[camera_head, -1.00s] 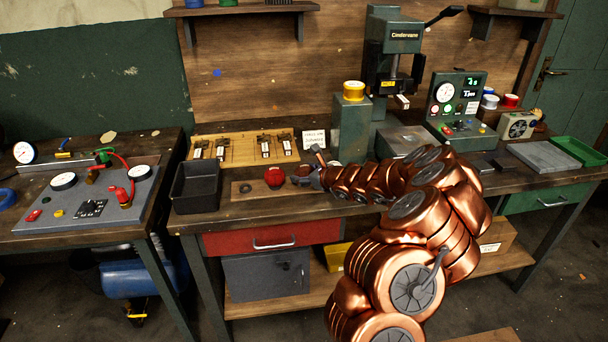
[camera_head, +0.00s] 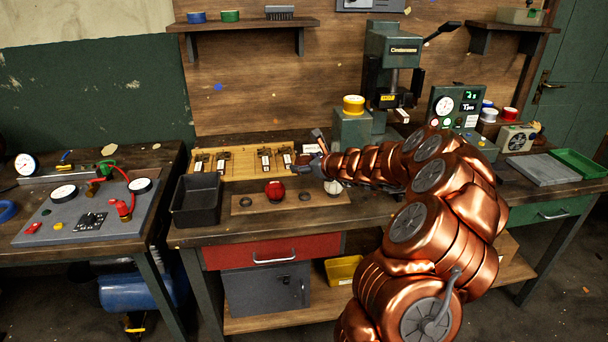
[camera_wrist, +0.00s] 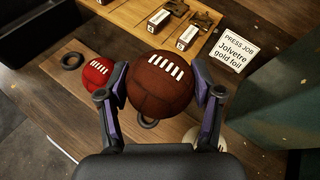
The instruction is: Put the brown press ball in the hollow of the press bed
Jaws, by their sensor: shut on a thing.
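The brown press ball (camera_wrist: 160,83), with white laces, sits between the two fingers of my gripper (camera_wrist: 163,95) in the wrist view. My gripper is shut on it and holds it above the wooden strip. In the head view my gripper (camera_head: 312,163) is above the right part of this strip, and the ball is mostly hidden there. The green press (camera_head: 392,50) stands to the right at the back. My arm covers the area below its ram, so I cannot see the hollow of the press bed.
A red ball (camera_head: 275,190) and a pale ball (camera_head: 333,187) rest on the wooden strip (camera_head: 255,205), with an empty ring between them. A black bin (camera_head: 197,200) stands left. A green pedestal (camera_head: 351,130) with a gold roll (camera_head: 353,105) stands between my gripper and the press.

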